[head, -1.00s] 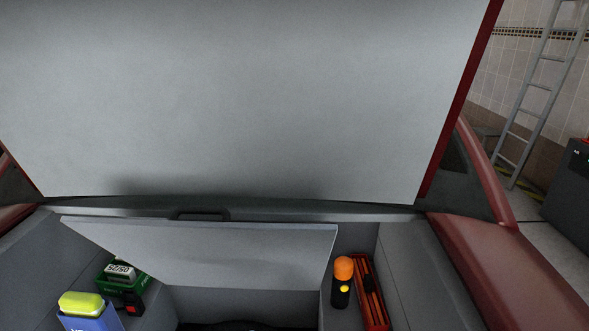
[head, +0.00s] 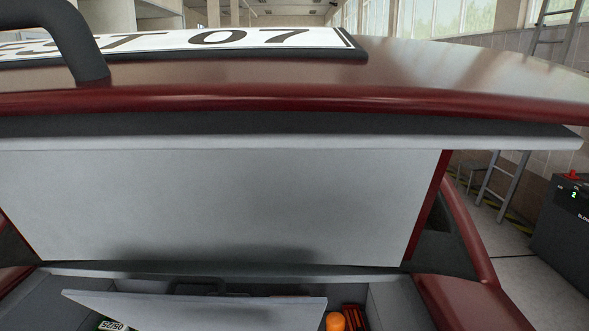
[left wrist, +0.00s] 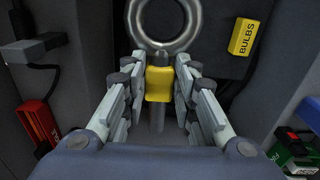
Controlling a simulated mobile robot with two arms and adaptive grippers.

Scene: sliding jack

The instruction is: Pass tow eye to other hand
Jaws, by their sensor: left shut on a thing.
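The tow eye (left wrist: 160,84) shows in the left wrist view as a metal ring on a shaft with a yellow collar. My left gripper (left wrist: 160,82) is shut on the yellow collar, with the ring sticking out beyond the fingertips at the top of the picture. The lower shaft runs down between the fingers. Neither gripper shows in the head view, and the right gripper is in no frame.
The head view shows the raised trunk lid (head: 220,200) and a tilted grey floor panel (head: 200,312). An orange-topped item (head: 335,321) lies at right. The left wrist view shows a yellow bulbs box (left wrist: 243,37), a red item (left wrist: 38,122) and a green box (left wrist: 292,150).

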